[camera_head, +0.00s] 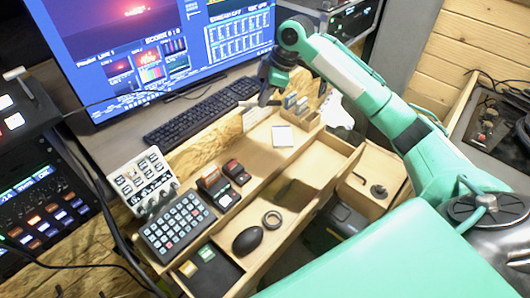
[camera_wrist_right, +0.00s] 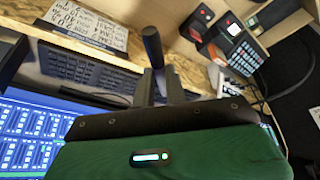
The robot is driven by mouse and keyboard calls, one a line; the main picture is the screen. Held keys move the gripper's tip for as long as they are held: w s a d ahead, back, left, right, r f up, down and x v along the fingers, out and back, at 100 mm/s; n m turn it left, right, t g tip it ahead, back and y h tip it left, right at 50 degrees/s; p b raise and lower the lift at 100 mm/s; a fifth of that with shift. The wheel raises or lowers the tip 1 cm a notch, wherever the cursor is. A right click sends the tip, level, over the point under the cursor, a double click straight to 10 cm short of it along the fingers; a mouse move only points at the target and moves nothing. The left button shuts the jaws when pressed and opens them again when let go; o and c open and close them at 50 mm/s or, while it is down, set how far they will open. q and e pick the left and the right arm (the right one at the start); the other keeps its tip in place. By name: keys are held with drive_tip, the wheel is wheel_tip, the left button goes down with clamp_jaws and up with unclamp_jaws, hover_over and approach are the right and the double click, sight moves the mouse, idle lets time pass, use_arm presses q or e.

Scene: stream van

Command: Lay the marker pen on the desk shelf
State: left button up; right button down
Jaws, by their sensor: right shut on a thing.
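My right gripper (camera_head: 264,97) is above the desk at the right end of the keyboard, fingers pointing down. The right wrist view shows its fingers (camera_wrist_right: 158,88) shut on a dark, slim marker pen (camera_wrist_right: 152,45), which sticks out beyond the fingertips. In the head view the pen is hard to tell from the dark fingers. A wood-chip ledge (camera_head: 203,151) runs in front of the keyboard and also shows in the right wrist view (camera_wrist_right: 190,72); I take it for the desk shelf. The pen appears above or beside it; contact cannot be told. My left gripper is out of view.
A black keyboard (camera_head: 200,112) lies below the monitor (camera_head: 150,50). A written card (camera_wrist_right: 88,24) stands near the gripper. A knob box (camera_head: 145,181) stands left.

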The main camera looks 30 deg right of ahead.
drive_tip(key=shift+a+f, duration=0.1)
drive_tip(key=shift+f, duration=0.25)
drive_tip(key=p, duration=0.2)
hover_over(260, 153)
drive_tip(key=d, duration=0.1)
drive_tip(key=f, duration=1.4)
drive_tip(key=shift+s+d+f, duration=0.15)
drive_tip(key=shift+s+f, duration=0.05)
drive_tip(key=shift+f, duration=0.1)
wheel_tip(260, 153, down, 4)
drive_tip(key=shift+f, duration=0.2)
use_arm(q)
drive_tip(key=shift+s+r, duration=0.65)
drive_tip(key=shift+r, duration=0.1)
use_arm(e)
drive_tip(key=shift+f, duration=0.1)
drive_tip(key=shift+f, duration=0.1)
drive_tip(key=c, duration=1.4)
unclamp_jaws()
drive_tip(key=shift+c, duration=0.2)
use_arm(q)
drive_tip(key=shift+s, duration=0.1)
